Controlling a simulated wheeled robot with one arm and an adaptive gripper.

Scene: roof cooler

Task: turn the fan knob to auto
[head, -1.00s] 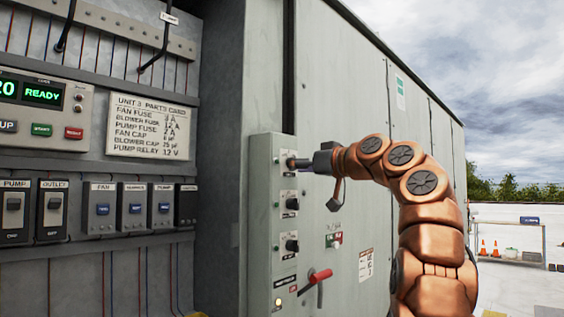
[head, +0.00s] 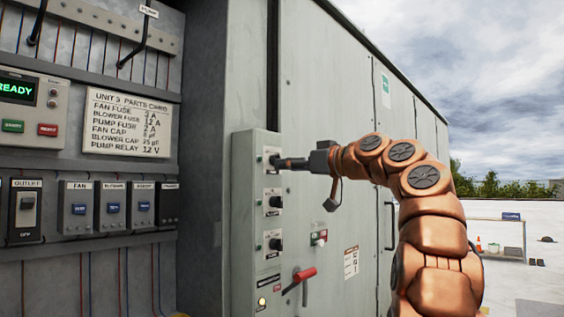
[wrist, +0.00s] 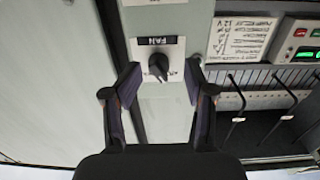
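The fan knob (wrist: 158,66) is a black pointer knob on a white plate with the label FAN, seen upside down in the wrist view. Its position marks are too small to read. My gripper (wrist: 161,72) is open, with one finger on each side of the knob and visible gaps between. In the head view my gripper (head: 283,163) is at the top knob plate (head: 268,155) of the grey control box, and it hides most of that knob.
Two more black knobs (head: 276,202) (head: 276,244) sit below on the control box (head: 243,200). An open cabinet with breakers and a parts card (head: 128,125) is at left.

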